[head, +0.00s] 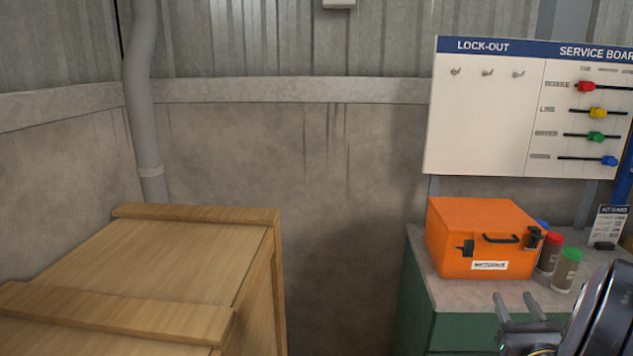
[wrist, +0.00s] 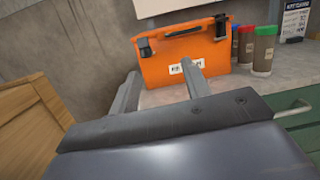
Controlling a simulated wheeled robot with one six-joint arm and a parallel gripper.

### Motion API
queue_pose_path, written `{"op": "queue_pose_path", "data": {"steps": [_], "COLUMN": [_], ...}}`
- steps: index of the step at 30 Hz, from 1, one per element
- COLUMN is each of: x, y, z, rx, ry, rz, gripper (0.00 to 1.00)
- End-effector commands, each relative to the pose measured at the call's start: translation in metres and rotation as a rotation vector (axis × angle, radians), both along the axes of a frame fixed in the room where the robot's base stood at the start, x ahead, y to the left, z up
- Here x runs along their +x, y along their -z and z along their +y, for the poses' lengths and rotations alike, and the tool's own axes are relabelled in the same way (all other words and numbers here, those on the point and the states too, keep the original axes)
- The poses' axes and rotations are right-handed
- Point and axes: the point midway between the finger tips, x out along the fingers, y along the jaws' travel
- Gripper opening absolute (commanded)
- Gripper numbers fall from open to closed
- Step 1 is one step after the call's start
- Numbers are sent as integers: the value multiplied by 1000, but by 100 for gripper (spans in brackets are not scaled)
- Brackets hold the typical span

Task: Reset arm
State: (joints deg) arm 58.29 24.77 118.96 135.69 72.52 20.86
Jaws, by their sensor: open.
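My gripper (head: 519,306) is at the lower right of the head view, in front of the green cabinet. Its two fingers are apart with nothing between them. In the wrist view my gripper (wrist: 157,82) points toward an orange case (wrist: 187,50), and the fingers overlap the case's lower part in the picture. The orange case (head: 482,240) sits closed on the cabinet top, with a dark handle, dark latches and a white label. It is beyond the fingertips; the exact gap cannot be told.
A large wooden crate (head: 190,255) fills the lower left. Jars with red (head: 551,251) and green (head: 566,270) lids stand right of the case on the green cabinet (head: 460,334). A lock-out and service board (head: 490,115) hangs behind. A grey pipe (head: 143,95) runs down the wall.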

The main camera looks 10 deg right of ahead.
Motion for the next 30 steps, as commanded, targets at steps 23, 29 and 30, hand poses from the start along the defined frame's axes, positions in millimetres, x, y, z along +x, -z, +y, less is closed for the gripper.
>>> {"op": "queue_pose_path", "data": {"steps": [23, 29, 30], "x": [26, 27, 27], "y": [-7, -10, -10], "z": [-19, -20, -20], "rx": [-63, -65, -65], "ry": [20, 21, 21], "rz": [-137, -143, -142], "gripper": [45, 45, 45]}}
